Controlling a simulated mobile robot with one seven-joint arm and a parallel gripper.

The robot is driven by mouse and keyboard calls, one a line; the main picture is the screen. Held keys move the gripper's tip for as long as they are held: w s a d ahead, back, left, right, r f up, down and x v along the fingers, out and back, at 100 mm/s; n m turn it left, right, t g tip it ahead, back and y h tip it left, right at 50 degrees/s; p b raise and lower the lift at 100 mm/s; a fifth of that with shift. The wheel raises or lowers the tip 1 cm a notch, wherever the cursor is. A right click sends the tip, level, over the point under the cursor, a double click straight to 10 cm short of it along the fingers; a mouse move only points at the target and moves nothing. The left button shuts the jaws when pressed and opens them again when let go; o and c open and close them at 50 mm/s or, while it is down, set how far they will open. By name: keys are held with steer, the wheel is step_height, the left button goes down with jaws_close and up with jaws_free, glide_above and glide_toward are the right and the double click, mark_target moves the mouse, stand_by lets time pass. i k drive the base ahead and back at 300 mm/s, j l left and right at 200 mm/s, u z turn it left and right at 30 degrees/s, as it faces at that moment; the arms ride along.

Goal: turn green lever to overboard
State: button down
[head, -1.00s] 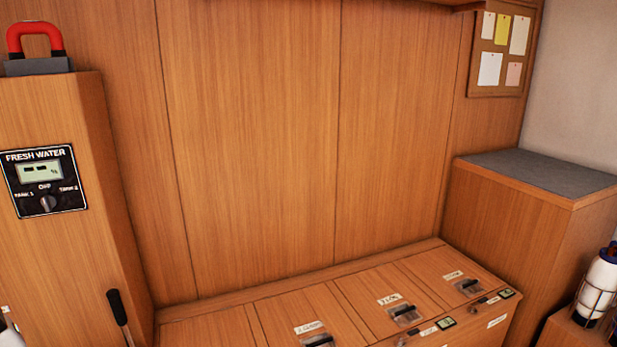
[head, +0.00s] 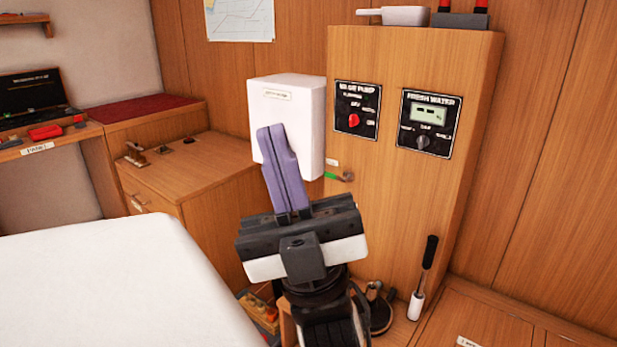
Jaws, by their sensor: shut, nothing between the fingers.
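The green lever (head: 332,176) is small and sits low on the left side of the wooden column's front face, with a brassy fitting (head: 347,177) at its right end. The lever lies roughly level and points left. Its left end is close to my gripper in the picture, and a small white label (head: 332,162) is just above it; I cannot read it. My gripper (head: 271,132) is shut and empty, its purple fingers together and pointing up in front of the white box. I cannot tell the depth gap between gripper and lever.
A white box (head: 300,100) is left of the column (head: 400,60). The column carries a bilge pump panel (head: 355,125) and a fresh water panel (head: 428,140). A black-handled lever (head: 429,255) stands at lower right. A wooden cabinet (head: 190,170) is at left.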

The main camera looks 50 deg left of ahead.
mark_target(326, 175)
steer(key=u, duration=1.25)
steer(key=i+j+u, duration=0.3)
steer(key=i, duration=0.3)
steer(key=i+j+u, duration=0.1)
steer(key=i+j, duration=0.2)
steer(key=i, duration=0.1)
